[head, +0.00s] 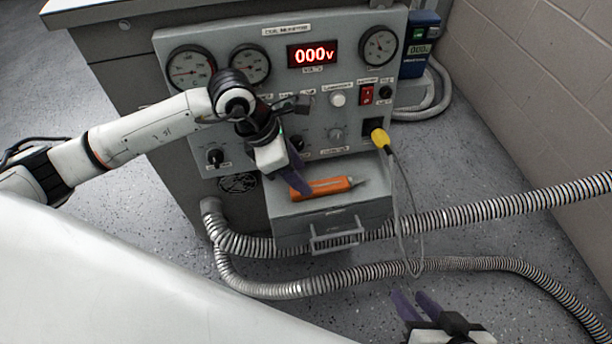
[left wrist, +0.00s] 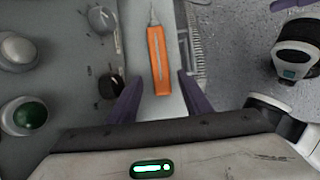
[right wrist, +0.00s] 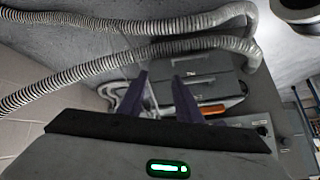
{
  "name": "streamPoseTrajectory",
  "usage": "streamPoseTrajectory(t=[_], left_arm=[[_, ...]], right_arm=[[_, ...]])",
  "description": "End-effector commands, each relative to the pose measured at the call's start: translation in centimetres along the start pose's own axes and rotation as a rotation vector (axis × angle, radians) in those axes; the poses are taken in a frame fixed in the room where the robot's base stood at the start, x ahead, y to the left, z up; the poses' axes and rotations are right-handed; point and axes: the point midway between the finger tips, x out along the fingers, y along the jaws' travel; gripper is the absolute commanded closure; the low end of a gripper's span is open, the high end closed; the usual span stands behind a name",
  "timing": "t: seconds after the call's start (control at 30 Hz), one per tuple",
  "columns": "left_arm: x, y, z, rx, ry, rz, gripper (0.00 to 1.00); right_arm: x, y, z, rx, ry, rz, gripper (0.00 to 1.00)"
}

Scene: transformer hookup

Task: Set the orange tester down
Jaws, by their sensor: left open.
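The orange tester (head: 321,187) lies flat on top of the grey drawer box (head: 335,215) below the meter panel. Its thin grey tip points right in the head view. My left gripper (head: 298,180) is open at the tester's left end. In the left wrist view the tester (left wrist: 158,62) lies between the two spread purple fingers, with a gap on each side. My right gripper (head: 416,304) is open and empty, low in the head view and away from the box. The right wrist view shows part of the tester (right wrist: 212,109) beyond its fingers.
The panel (head: 300,110) with gauges, knobs and a red 000V display (head: 312,55) rises behind the box. A yellow plug (head: 380,140) with a hanging grey cable is at its right. Ribbed conduits (head: 480,213) cross in front.

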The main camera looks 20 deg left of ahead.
Motion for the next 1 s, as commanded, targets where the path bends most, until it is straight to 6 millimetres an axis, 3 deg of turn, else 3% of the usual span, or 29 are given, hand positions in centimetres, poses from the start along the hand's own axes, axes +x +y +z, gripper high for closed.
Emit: streamPoseTrajectory(t=[0.03,0.2,0.47,0.57,0.67,0.7,0.77,0.83,0.9,0.97,1.0], left_arm=[[-1.6,0.1,0.2,0.001,-0.001,0.004,0.55],[-4.8,0.0,0.1,0.001,0.000,0.002,0.55],[-6.8,-0.6,0.4,-0.004,-0.016,-0.020,0.55],[-6.1,-3.6,2.2,-0.030,-0.099,-0.114,0.55],[-5.7,-9.6,6.3,-0.119,-0.283,-0.319,0.55],[-6.3,-12.5,8.6,-0.191,-0.389,-0.435,0.55],[-8.6,-16.4,12.6,-0.359,-0.575,-0.636,0.55],[-12.2,-17.8,16.4,-0.614,-0.778,-0.848,0.55],[-15.2,-16.3,18.5,-0.924,-0.949,-1.025,0.55],[-16.5,-13.4,18.7,-1.228,-1.064,-1.145,0.55],[-16.5,-11.1,18.0,-1.451,-1.123,-1.205,0.55]], right_arm=[[-0.5,0.1,-0.3,0.007,0.008,0.007,0.69],[-1.1,0.4,-0.5,0.023,0.039,0.026,0.69],[-1.5,0.7,-0.7,0.031,0.064,0.038,0.69],[-1.5,0.7,-0.7,0.031,0.066,0.039,0.69],[-1.5,0.7,-0.7,0.031,0.066,0.039,0.69],[-1.5,0.7,-0.7,0.031,0.066,0.039,0.69],[-1.5,0.7,-0.7,0.031,0.066,0.039,0.69],[-1.5,0.7,-0.7,0.031,0.066,0.039,0.69],[-1.5,0.7,-0.7,0.031,0.066,0.039,0.69],[-1.5,0.7,-0.7,0.031,0.066,0.038,0.69],[-1.5,0.7,-0.7,0.031,0.066,0.038,0.69]])
